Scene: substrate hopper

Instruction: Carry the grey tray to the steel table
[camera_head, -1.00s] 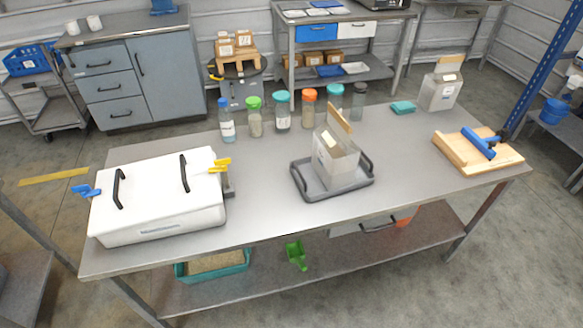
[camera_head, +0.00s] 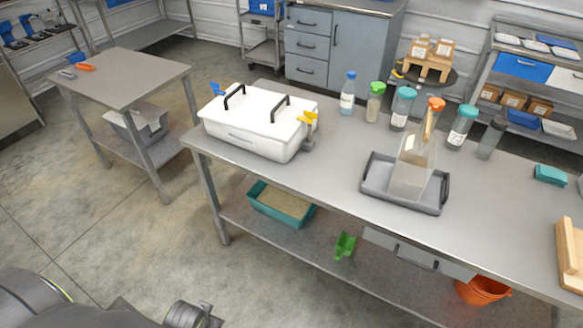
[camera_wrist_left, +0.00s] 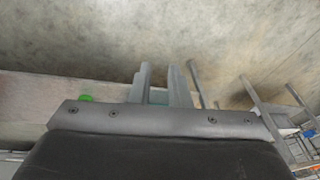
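The grey tray (camera_head: 382,196), with a dark handle at each end, sits on the long steel-topped table (camera_head: 335,160) in the head view. A clear-sided container (camera_head: 408,180) with a tan upright piece stands in it. A smaller steel table (camera_head: 125,80) stands apart at the upper left. In the left wrist view, the two fingers of my left gripper (camera_wrist_left: 160,72) show a gap with nothing held between them. It is away from the tray, which I cannot make out in that view. My right gripper is in neither view.
A white lidded box (camera_head: 255,125) is left of the tray; several bottles (camera_head: 400,108) stand behind it. A teal bin (camera_head: 282,205), green scoop (camera_head: 344,246) and orange bucket (camera_head: 484,290) are below. An orange-handled item (camera_head: 84,67) lies on the small table. Floor between the tables is open.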

